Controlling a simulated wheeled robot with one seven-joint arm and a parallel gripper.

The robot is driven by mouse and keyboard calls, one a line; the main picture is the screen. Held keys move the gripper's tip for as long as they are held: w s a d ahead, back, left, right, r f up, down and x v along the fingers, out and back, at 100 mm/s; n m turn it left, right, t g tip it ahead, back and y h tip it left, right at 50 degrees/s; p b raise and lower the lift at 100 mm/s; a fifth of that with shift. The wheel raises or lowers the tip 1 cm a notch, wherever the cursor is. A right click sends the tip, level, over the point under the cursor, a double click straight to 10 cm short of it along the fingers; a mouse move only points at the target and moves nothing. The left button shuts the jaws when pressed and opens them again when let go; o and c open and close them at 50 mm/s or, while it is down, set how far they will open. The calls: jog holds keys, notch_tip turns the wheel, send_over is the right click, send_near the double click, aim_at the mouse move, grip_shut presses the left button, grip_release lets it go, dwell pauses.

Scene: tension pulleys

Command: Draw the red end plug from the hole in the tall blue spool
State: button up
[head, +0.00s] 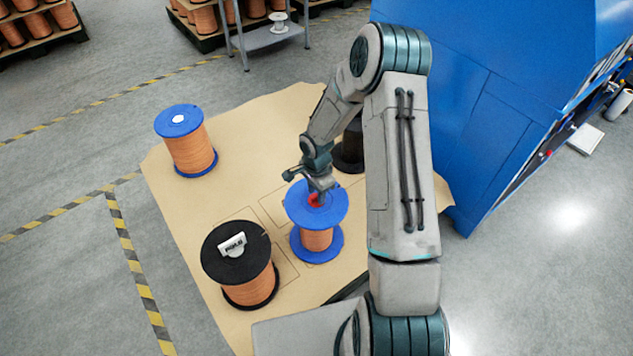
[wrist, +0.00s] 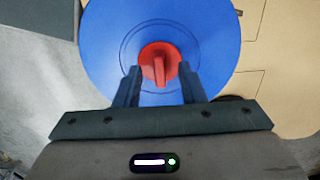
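The red end plug (head: 315,200) sits in the middle of the top flange of a blue spool (head: 326,216) wound with copper wire. In the wrist view the plug (wrist: 148,54) is a round red disc with a raised grip bar, and the blue flange (wrist: 105,45) surrounds it. My gripper (head: 319,190) is just above the plug, pointing down. In the wrist view its two fingers (wrist: 160,80) are spread, one on each side of the lower part of the plug, with gaps to the grip bar. The hole is hidden under the plug.
A black spool (head: 216,268) with a white label stands at the front left. Another blue spool (head: 186,158) with a white centre stands at the back left. A dark spool (head: 347,155) is partly hidden behind my arm. A blue machine (head: 480,110) is at the right.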

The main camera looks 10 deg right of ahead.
aim_at(316, 195)
jog(key=shift+f, duration=0.4)
jog(key=shift+c, duration=0.3)
grip_shut()
jog(key=shift+r+p, duration=0.65)
jog(key=shift+r, duration=1.05)
jog(key=shift+r+p, duration=0.95)
jog(key=shift+r, duration=1)
